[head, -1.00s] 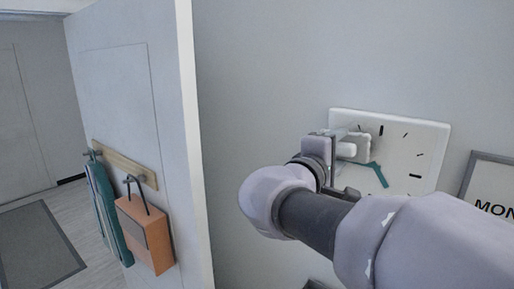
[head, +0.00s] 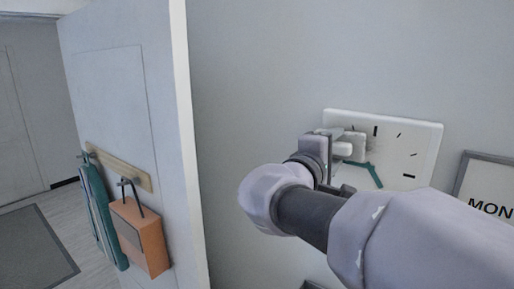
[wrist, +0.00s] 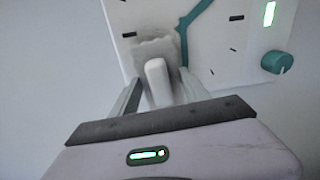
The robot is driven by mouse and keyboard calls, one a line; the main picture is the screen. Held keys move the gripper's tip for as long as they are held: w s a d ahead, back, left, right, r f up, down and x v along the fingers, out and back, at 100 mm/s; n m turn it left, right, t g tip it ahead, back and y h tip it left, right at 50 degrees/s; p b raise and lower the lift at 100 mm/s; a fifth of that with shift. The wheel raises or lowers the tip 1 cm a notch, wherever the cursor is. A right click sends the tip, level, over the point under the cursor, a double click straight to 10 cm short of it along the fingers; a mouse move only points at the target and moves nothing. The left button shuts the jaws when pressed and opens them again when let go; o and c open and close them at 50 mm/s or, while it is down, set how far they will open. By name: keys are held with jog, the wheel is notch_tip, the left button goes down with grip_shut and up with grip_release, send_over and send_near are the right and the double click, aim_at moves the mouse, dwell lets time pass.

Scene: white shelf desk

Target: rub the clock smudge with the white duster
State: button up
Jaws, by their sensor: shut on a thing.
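The white square clock (head: 410,135), with black marks and teal hands, hangs on the grey wall; it also shows in the wrist view (wrist: 225,30). My gripper (head: 336,160) is at its left part, shut on the white duster (head: 352,147). In the wrist view the duster's pale handle (wrist: 157,80) stands between the two fingers. A grey, ragged-edged smudge (wrist: 153,46) shows on the clock face around the duster's far end. The duster appears against the face there, but its contact side is hidden.
A framed sign (head: 490,190) hangs right of the clock. At left, a white panel (head: 125,90) carries a hook rail (head: 120,168) with an orange bag (head: 140,238) and a teal item (head: 100,215). A teal knob (wrist: 276,62) sits on the clock's right side.

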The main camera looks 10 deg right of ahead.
aim_at(358, 152)
jog(key=shift+w+d, duration=0.45)
jog(key=shift+d, duration=0.05)
jog(key=shift+b, duration=0.35)
jog(key=shift+s+d+f+b, duration=0.15)
jog(key=shift+s+d+b, duration=0.9)
jog(key=shift+s+b, duration=0.1)
jog(key=shift+s+d, duration=0.25)
jog(key=shift+s, duration=0.1)
jog(key=shift+s+d+b, duration=0.1)
jog(key=shift+d+b, duration=0.1)
jog(key=shift+b, duration=0.2)
jog(key=shift+s+d+b, duration=0.85)
jog(key=shift+s+d, duration=0.25)
jog(key=shift+d, duration=0.1)
jog(key=shift+w+a+b, duration=0.1)
jog(key=shift+a+b, duration=0.05)
jog(key=shift+b, duration=0.3)
jog(key=shift+w+a+r+b, duration=0.2)
jog(key=shift+w+a+b, duration=0.1)
jog(key=shift+w+a, duration=2.4)
jog(key=shift+d, duration=0.1)
